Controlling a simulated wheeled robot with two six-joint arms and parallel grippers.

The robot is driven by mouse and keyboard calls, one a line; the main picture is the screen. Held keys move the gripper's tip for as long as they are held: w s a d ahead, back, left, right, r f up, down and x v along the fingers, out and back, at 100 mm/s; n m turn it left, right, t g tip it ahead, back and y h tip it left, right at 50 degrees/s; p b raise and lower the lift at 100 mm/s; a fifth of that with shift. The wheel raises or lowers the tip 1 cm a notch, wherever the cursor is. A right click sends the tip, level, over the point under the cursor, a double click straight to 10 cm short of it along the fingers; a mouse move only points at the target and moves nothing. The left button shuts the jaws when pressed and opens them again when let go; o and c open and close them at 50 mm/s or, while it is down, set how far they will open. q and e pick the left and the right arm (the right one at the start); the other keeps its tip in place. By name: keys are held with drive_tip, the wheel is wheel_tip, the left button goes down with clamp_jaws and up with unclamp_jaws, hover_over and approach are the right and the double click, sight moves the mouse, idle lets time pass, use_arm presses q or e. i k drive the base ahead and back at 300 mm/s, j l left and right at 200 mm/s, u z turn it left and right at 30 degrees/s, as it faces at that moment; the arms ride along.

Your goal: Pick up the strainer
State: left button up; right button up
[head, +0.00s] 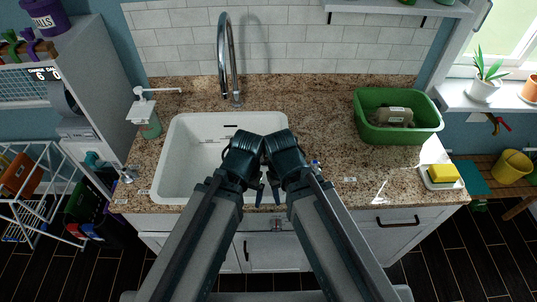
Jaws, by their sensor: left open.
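I cannot make out the strainer for certain. A small metallic item (128,174) lies on the counter at the left of the sink and could be it, but it is too small to tell. The white sink (180,150) is in the middle of the counter, and my arms cover part of its basin. My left gripper (260,193) is open over the sink's front edge, pointing down. My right gripper (275,190) is close beside it; its jaws are too small to read. Neither visibly holds anything.
A tall faucet (224,60) stands behind the sink and a soap dispenser (149,120) at its back left. A green tub (373,128) with a grey item inside stands back right. A yellow sponge (443,173) lies at the right end. Counter between sink and tub is mostly clear.

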sight(264, 159)
drive_tip(key=j+u, duration=0.2)
drive_tip(key=j, duration=2.3)
drive_tip(key=i+l, duration=0.1)
drive_tip(key=i, duration=0.3)
